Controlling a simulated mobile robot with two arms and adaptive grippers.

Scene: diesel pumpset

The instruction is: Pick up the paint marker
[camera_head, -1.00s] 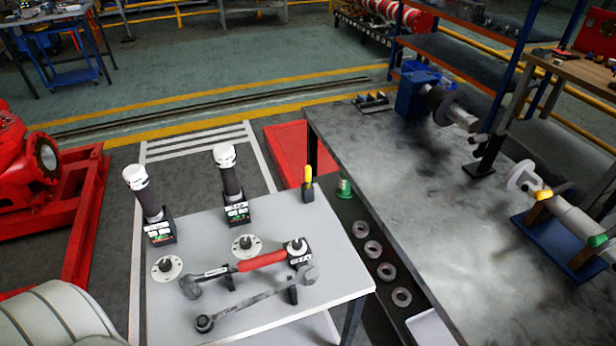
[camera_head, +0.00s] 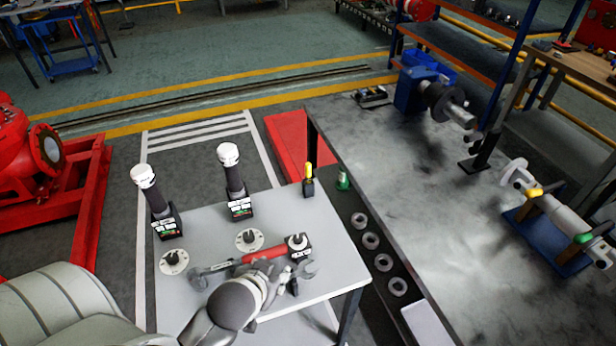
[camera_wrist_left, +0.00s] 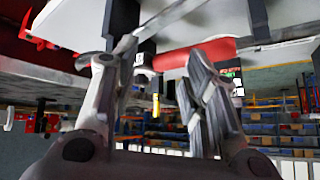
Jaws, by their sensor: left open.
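The paint marker (camera_head: 308,171) looks yellow and stands upright in a small black holder (camera_head: 308,189) at the far right corner of the light grey table (camera_head: 205,222). It also shows in the upside-down left wrist view (camera_wrist_left: 156,104), between the fingers and farther off. My left gripper (camera_head: 268,282) is over the near part of the table, apart from the marker. Its two fingers stand apart with nothing between them in the left wrist view (camera_wrist_left: 155,70). My right gripper is not in view.
Two white-capped tools (camera_head: 154,198) (camera_head: 234,178) stand upright at the back. A dark workbench (camera_head: 425,215) lies to the right, with several rings (camera_head: 370,241) along its side.

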